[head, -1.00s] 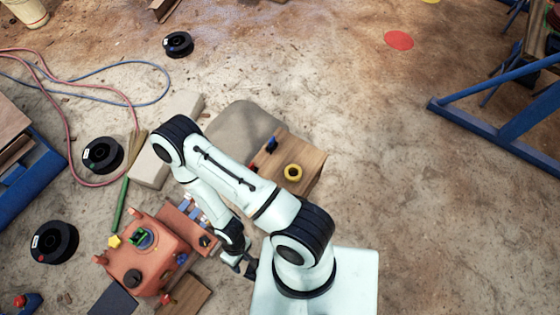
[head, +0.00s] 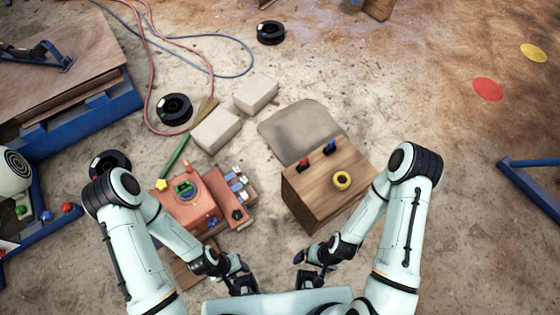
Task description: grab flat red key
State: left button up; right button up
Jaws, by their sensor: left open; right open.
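A small red piece (head: 304,162) stands at the back edge of the wooden box (head: 315,203) in the head view; it may be the flat red key, but it is too small to tell. A dark blue piece (head: 330,148) stands to its right. My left gripper (head: 244,284) is open at the bottom middle, below the orange machine (head: 190,212). My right gripper (head: 311,279) is open, in front of the wooden box and apart from the red piece. Both grippers look empty; their fingertips are small and dark.
Coloured pieces sit in the orange machine's side rack (head: 229,197). Pale blocks (head: 216,131) and black spools (head: 174,109) lie on the floor behind. Floor right of the box is mostly clear.

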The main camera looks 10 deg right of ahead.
aim_at(303, 163)
jog(key=z, duration=0.55)
jog(key=k, duration=0.65)
jog(key=k+u, duration=0.4)
jog(key=k+j+u, duration=0.15)
jog(key=u, duration=0.25)
jog(key=k+u, duration=0.1)
jog(key=u, duration=1.65)
jog(key=k+l+u, duration=0.1)
jog(key=l, duration=0.25)
jog(key=k+l+u, duration=0.1)
jog(key=l, duration=0.2)
jog(key=k+l+u, duration=0.1)
jog(key=l, duration=0.25)
jog(key=k+l, duration=0.15)
jog(key=l, duration=0.25)
jog(key=k+l, duration=0.1)
jog(key=l, duration=0.25)
jog(key=k+l, duration=0.15)
jog(key=l, duration=0.25)
jog(key=k+l, duration=0.1)
jog(key=l, duration=0.3)
jog(key=k+l, duration=0.15)
jog(key=l, duration=0.2)
jog(key=k+l, duration=0.1)
jog(key=l, duration=0.3)
